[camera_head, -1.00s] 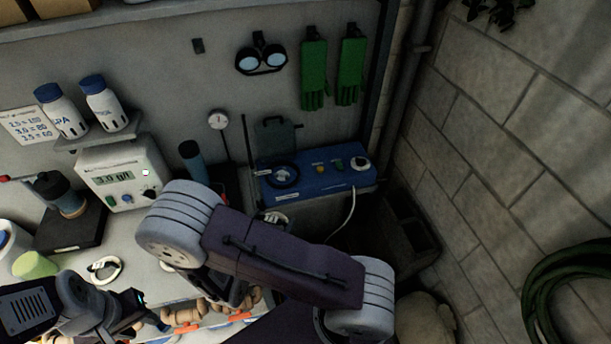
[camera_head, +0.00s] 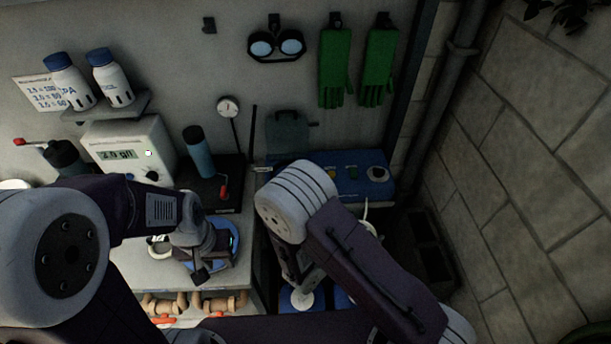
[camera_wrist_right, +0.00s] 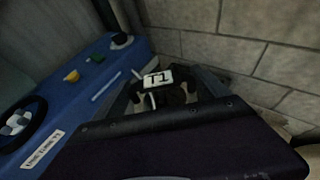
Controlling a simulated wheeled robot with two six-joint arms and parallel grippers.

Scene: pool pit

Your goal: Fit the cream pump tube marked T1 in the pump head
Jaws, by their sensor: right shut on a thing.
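The white tag marked T1 (camera_wrist_right: 157,78) shows in the right wrist view, with small cream bits of the tube beside it. My right gripper (camera_wrist_right: 162,94) is shut on this tube, which is mostly hidden by dark fingers. The blue pump box (camera_head: 360,182) stands at the back against the wall. In the right wrist view the round pump head (camera_wrist_right: 20,124) is at the left on the box, apart from the tube. In the head view my right arm hides the pump head. My left gripper (camera_head: 205,262) is over the bench; its jaw opening is unclear.
A white ring-shaped piece (camera_head: 158,246) lies on the bench beside my left gripper. Pipes with orange handles (camera_head: 195,303) run below the bench edge. A block wall (camera_head: 530,170) bounds the right.

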